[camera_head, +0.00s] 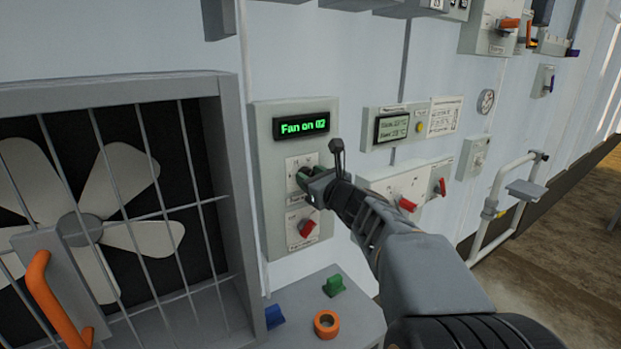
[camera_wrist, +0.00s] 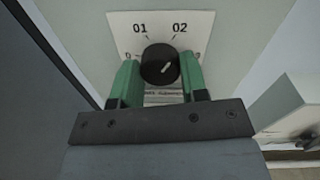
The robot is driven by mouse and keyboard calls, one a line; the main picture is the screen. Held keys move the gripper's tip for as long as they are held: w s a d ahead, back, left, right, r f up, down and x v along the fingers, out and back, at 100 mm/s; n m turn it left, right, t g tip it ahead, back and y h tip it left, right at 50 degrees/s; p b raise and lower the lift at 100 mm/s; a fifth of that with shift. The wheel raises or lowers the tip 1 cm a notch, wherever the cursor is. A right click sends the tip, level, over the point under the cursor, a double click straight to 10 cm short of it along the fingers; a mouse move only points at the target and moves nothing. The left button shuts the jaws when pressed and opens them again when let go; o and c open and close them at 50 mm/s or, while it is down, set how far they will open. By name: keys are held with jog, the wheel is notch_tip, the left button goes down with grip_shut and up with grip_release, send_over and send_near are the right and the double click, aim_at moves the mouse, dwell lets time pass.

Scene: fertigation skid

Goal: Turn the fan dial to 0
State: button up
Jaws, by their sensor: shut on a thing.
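The fan dial (camera_wrist: 158,66) is a round black knob on a white scale plate (camera_wrist: 205,24) marked 01 and 02 along the top. Its white mark tilts to the upper right, toward 02. Smaller marks at the left and right of the plate are partly hidden by the fingers. My gripper (camera_wrist: 160,76) has green fingers, one on each side of the dial, and is shut on it. In the head view my gripper (camera_head: 304,178) covers most of the dial. The display (camera_head: 301,126) above it reads "Fan on 02" in green.
A red switch (camera_head: 307,228) sits just below the dial. A barred fan (camera_head: 80,229) with an orange handle (camera_head: 50,295) is at left. A ledge below holds a blue piece (camera_head: 274,316), a green knob (camera_head: 334,286) and an orange ring (camera_head: 326,324). Red-handled switches (camera_head: 407,204) are at right.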

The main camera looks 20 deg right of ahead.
jog(key=c, duration=0.3)
jog(key=shift+f+b, duration=0.1)
jog(key=shift+b, duration=0.2)
jog(key=shift+a+n+h+b, duration=0.1)
jog(key=shift+n+h+b, duration=0.2)
jog(key=shift+n+b, duration=5.35)
jog(key=shift+a+n+h+b, duration=0.1)
jog(key=shift+n+h+b, duration=0.2)
jog(key=shift+n+b, duration=5.35)
jog(key=shift+n, duration=0.4)
